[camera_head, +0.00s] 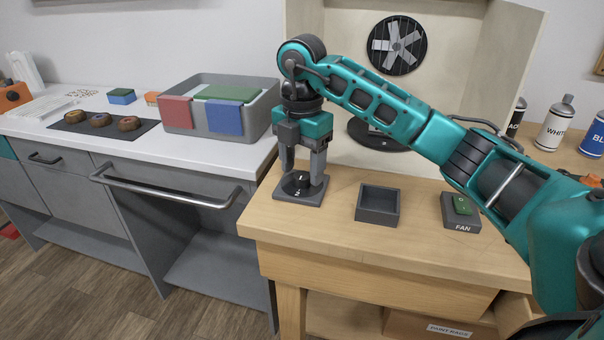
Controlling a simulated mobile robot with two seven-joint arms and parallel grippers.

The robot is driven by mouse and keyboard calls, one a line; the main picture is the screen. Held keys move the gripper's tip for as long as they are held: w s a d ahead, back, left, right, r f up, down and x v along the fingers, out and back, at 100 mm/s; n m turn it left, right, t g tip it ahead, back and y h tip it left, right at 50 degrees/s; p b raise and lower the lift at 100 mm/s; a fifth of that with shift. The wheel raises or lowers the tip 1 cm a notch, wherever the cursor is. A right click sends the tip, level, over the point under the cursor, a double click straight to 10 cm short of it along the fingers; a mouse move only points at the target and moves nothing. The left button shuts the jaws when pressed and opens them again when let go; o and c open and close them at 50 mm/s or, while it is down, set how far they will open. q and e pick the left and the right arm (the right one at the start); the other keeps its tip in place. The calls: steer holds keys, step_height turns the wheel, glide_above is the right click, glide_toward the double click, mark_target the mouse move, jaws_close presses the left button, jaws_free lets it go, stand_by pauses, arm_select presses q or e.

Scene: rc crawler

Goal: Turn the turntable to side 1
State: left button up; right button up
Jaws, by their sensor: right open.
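A dark round dial (299,188) with small white marks sits on a grey square base (310,201) at the left of the wooden bench; the marks are too small to read surely. My right gripper (301,177) points straight down over the dial. Its fingers are open, one on each side of the dial; I cannot tell whether they touch it. A dark round turntable (372,136) lies in the pale booth behind, partly hidden by my right arm. My left gripper is not in view.
An empty grey tray (378,204) and a FAN switch (462,209) with a green button stand to the right on the wooden bench (340,235). Spray cans (556,123) stand farther right. A grey bin (240,130) with coloured pieces is on the white counter.

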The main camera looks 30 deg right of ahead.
steer(key=shift+f, duration=0.6)
steer(key=c, duration=1)
